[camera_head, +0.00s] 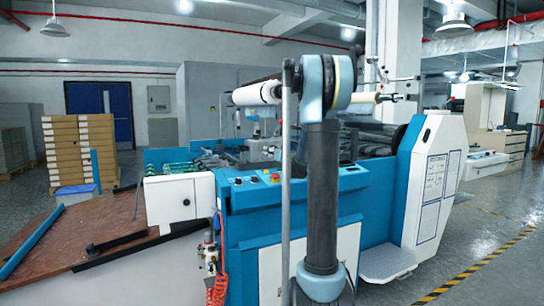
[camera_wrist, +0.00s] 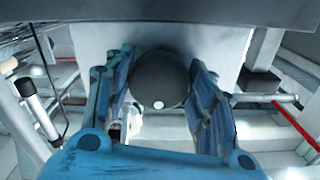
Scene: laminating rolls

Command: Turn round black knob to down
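The round black knob (camera_wrist: 160,76) is in the middle of the wrist view, on a pale panel. It has a white dot near its lower edge. My gripper (camera_wrist: 163,85) has its blue fingers on either side of the knob, one left and one right. Both fingers lie very close to the knob's sides; I cannot tell whether they press on it. In the head view my arm stands in front of the machine, and I cannot make out the knob or the fingers there.
The blue and white machine (camera_head: 238,222) has a control panel with a red button (camera_head: 276,178). A white side cover (camera_head: 432,180) stands at its right. Stacked boxes (camera_head: 80,150) are at the left.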

